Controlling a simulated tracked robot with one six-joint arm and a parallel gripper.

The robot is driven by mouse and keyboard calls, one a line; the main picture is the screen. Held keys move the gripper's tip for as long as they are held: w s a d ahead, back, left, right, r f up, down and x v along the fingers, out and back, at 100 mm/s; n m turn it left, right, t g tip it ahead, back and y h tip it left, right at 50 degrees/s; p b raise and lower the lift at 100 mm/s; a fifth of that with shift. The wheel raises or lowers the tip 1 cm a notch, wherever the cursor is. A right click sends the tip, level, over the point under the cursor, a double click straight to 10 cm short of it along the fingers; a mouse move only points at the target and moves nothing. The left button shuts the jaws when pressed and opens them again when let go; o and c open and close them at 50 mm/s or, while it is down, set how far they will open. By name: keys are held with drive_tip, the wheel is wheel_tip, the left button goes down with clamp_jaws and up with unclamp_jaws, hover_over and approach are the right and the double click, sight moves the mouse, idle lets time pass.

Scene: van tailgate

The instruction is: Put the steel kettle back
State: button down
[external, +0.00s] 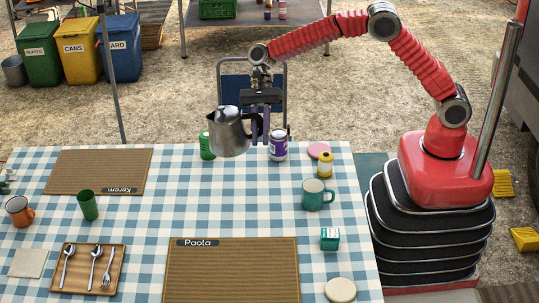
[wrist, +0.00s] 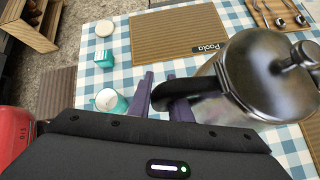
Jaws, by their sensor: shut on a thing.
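The steel kettle (external: 228,133) hangs upright from my gripper (external: 261,130), at the far edge of the checked table. It appears to be held above the cloth, though the exact gap is hard to judge. My gripper is shut on the kettle's dark handle. In the wrist view the purple fingers (wrist: 160,95) are at the black handle, and the kettle's shiny lid and body (wrist: 268,75) fill the right side. The kettle hides part of the table beneath it.
A green can (external: 206,146) and a purple-labelled jar (external: 278,147) stand close by the kettle. A teal mug (external: 317,196), yellow jar (external: 324,164) and teal box (external: 329,238) are at the right. Woven mats, Kerem (external: 98,170) and Paola (external: 231,272), lie on the cloth. The cloth's centre is clear.

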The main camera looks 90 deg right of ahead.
wheel_tip(320, 180, down, 10)
drive_tip(key=shift+t, duration=0.4)
drive_tip(key=shift+f, duration=0.25)
drive_tip(key=shift+f, duration=3)
drive_tip(key=shift+f, duration=1.85)
drive_tip(key=c, duration=1.6)
unclamp_jaws()
drive_tip(key=shift+c, duration=0.2)
drive_tip(key=shift+d, duration=0.1)
